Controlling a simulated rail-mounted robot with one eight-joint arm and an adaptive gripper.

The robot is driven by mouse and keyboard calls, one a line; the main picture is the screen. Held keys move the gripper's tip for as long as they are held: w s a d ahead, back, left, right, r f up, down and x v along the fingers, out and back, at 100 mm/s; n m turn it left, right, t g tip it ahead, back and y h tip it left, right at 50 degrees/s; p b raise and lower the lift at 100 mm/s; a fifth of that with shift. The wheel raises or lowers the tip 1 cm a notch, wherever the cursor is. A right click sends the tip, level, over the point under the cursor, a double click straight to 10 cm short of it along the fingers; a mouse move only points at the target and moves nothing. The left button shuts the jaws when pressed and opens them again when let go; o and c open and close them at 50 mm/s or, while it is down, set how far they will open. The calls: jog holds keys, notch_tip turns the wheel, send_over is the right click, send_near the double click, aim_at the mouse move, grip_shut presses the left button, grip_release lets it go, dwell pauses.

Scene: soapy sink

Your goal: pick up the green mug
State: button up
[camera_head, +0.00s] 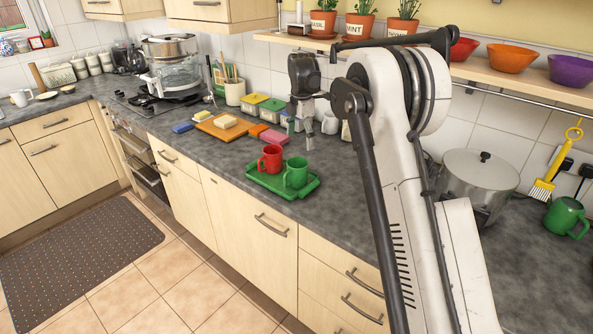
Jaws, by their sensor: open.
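A green mug (295,174) stands upright on a green tray (263,187) on the grey worktop. A red mug (270,158) stands close to its left on the same tray. A second, larger green mug-like vessel (564,216) stands at the far right of the worktop. My gripper (301,136) points down above and behind the green mug on the tray, apart from it. Its fingers look spread, with nothing between them. They are small in this view, and their exact height is hard to judge.
An orange cutting board (208,131) with a pale block and several coloured items lies behind the tray to the left. A large steel pot (472,178) stands to the right. A shelf (480,70) with bowls and potted herbs hangs above. My arm hides part of the worktop.

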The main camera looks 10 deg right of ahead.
aim_at(299, 159)
jog(key=f, duration=0.6)
jog(key=f+p, duration=0.1)
jog(key=f, duration=0.2)
jog(key=shift+w, duration=0.35)
jog(key=f, duration=0.2)
jog(key=a+f+p, duration=0.1)
jog(key=f, duration=0.1)
jog(key=shift+s+f+p, duration=0.15)
jog(key=shift+f+p, duration=0.1)
jog(key=shift+p, duration=0.05)
jog(key=shift+f, duration=0.5)
jog(key=c, duration=1.6)
jog(key=shift+r, duration=0.2)
